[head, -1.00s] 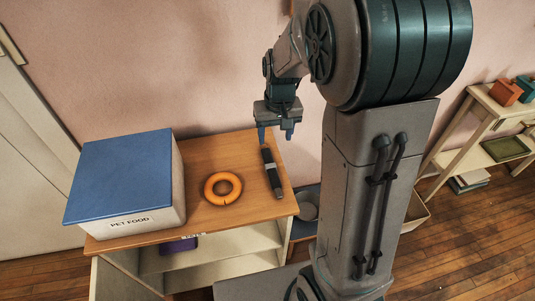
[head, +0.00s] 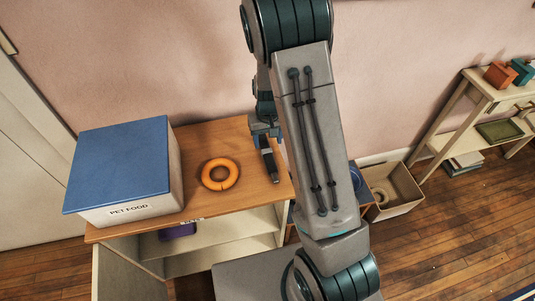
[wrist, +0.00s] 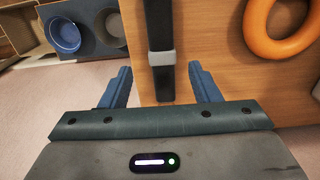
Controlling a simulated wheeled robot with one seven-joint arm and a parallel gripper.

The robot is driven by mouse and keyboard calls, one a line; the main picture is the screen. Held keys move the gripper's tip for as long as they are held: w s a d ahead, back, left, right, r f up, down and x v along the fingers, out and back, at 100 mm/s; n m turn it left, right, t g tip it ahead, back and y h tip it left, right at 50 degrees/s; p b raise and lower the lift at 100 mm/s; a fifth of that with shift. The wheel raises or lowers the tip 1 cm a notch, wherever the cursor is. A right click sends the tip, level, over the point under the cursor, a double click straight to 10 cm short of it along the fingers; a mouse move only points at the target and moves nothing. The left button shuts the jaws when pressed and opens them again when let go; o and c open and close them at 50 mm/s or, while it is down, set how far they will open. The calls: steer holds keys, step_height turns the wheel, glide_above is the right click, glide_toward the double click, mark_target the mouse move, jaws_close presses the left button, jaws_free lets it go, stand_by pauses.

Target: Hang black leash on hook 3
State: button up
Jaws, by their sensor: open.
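The black leash (head: 268,162), a dark strip with a grey band, lies on the wooden top of a low cabinet, near its right edge. In the wrist view the leash (wrist: 159,28) runs down between my two fingers. My gripper (wrist: 161,84) is open, with one blue finger on each side of the leash and a gap on both sides. In the head view my gripper (head: 265,132) is low at the far end of the leash, partly hidden by my arm. No hook shows in these frames.
An orange ring (head: 219,174) lies left of the leash. A box with a blue lid marked PET FOOD (head: 122,170) stands at the left of the cabinet top (head: 215,211). A crate (head: 398,206) sits on the floor at right, near a shelf (head: 455,140).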

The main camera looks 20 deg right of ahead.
mark_target(267, 152)
steer(key=shift+s+a+f+p, duration=0.15)
steer(key=shift+f+p, duration=0.35)
steer(key=shift+f, duration=2.1)
steer(key=c, duration=1.1)
steer(key=shift+r, duration=0.2)
